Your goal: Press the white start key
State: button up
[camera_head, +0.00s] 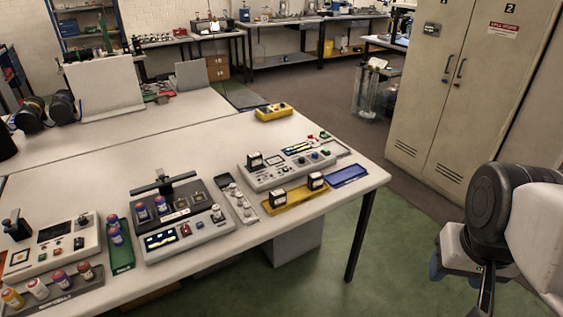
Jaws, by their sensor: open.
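The middle console (183,218), a grey unit with a small lit display, a red button (185,230) and a black press-like arm over its top, stands near the table's front edge. A small pale key (199,225) shows right of the red button; its marking is too small to read, so I cannot tell whether it is the white start key. Blue-and-red cylinders stand in the console's dark top area. My gripper (485,297) is at the lower right, off the table and well apart from the consoles. It is open; its tips are partly cut off by the frame's bottom edge.
Another console (287,166) stands right on the table (345,186), with a yellow tray (287,199) and a blue tray (347,176) in front. A third console (50,245) and a rack of vials (52,288) are left. A grey cabinet (455,90) stands behind my arm.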

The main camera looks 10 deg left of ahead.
grip_shut()
dwell(1.4)
